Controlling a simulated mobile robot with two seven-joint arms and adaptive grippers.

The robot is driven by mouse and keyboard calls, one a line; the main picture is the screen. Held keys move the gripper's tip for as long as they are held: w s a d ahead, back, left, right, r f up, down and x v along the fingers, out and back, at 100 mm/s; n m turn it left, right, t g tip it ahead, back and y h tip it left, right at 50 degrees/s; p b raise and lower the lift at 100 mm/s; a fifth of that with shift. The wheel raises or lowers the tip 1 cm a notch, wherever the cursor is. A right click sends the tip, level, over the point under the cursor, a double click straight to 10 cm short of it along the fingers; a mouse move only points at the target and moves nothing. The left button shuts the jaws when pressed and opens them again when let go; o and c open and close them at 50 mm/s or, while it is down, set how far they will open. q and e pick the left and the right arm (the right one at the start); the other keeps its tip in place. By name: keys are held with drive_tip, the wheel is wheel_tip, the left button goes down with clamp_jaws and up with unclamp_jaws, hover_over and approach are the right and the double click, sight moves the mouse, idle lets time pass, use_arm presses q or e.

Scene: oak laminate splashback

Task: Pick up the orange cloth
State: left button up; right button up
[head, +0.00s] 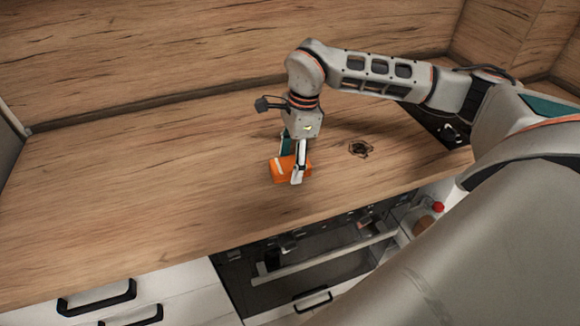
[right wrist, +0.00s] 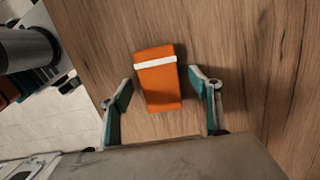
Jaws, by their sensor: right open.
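The orange cloth (head: 283,171) is a folded block with a white band, lying on the wooden countertop near its front edge. In the right wrist view the cloth (right wrist: 159,86) lies between the two fingers, its far end with the band reaching past the fingertips. My right gripper (head: 294,160) is open above and around the cloth, pointing down; its fingers (right wrist: 163,90) show a gap on both sides of the cloth. In the head view the near finger hides part of the cloth. My left gripper is in neither view.
A small dark round item (head: 360,149) lies on the counter right of the gripper. A black cooktop (head: 440,128) is farther right. Drawers with black handles (head: 97,297) and a dark oven front (head: 330,262) are below the front edge. The counter's left side is clear.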

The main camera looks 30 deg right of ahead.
sight(291, 163)
drive_tip(key=c, duration=1.2)
drive_tip(key=shift+r, duration=0.1)
wheel_tip(291, 163, up, 20)
drive_tip(key=shift+f, duration=0.1)
drive_tip(key=shift+o, duration=0.5)
